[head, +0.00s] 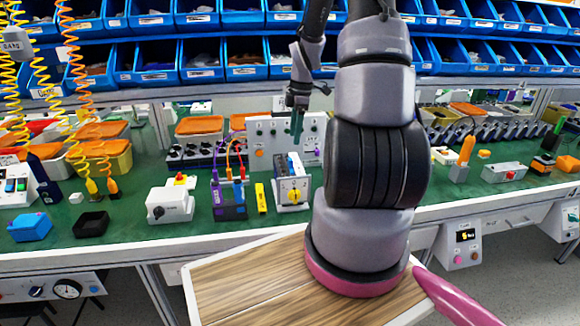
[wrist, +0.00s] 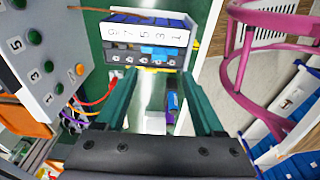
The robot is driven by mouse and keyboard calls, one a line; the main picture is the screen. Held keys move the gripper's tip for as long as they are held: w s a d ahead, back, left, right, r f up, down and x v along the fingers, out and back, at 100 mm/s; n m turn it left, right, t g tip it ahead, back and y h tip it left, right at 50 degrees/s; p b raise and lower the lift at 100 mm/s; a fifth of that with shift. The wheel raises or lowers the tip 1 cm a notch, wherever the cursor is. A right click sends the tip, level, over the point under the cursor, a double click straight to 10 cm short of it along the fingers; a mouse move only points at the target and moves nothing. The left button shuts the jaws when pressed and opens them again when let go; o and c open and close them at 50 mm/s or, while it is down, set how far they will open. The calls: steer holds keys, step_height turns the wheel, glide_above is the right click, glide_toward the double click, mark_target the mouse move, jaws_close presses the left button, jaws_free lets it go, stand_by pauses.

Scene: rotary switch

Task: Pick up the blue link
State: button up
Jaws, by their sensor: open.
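A terminal block (wrist: 146,33) with a white numbered label strip and a row of dark terminals lies ahead between my fingers in the wrist view. A small bright blue piece (wrist: 155,52), which looks like the blue link, sits on its terminals. In the head view, a white-and-blue block (head: 290,165), likely the same one, stands behind the yellow-faced rotary switch (head: 292,190). My gripper (head: 297,122) is above and behind it, green fingers pointing down. In the wrist view my gripper (wrist: 160,80) is open, with nothing between its fingers. The link is too small to make out in the head view.
A grey panel with numbered green buttons (wrist: 32,65) stands close on the left in the wrist view. Cables (head: 234,152) hang near it. A blue-and-black holder (head: 229,208) and yellow block (head: 261,197) stand nearby. The green bench front (head: 130,228) has free room.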

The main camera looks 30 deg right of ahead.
mark_target(291, 159)
steer(key=f, duration=0.6)
steer(key=a+f, duration=0.1)
steer(key=f, duration=0.2)
steer(key=shift+w+a+f, duration=0.1)
steer(key=shift+w+f, duration=0.15)
steer(key=shift+f, duration=0.05)
jaws_close()
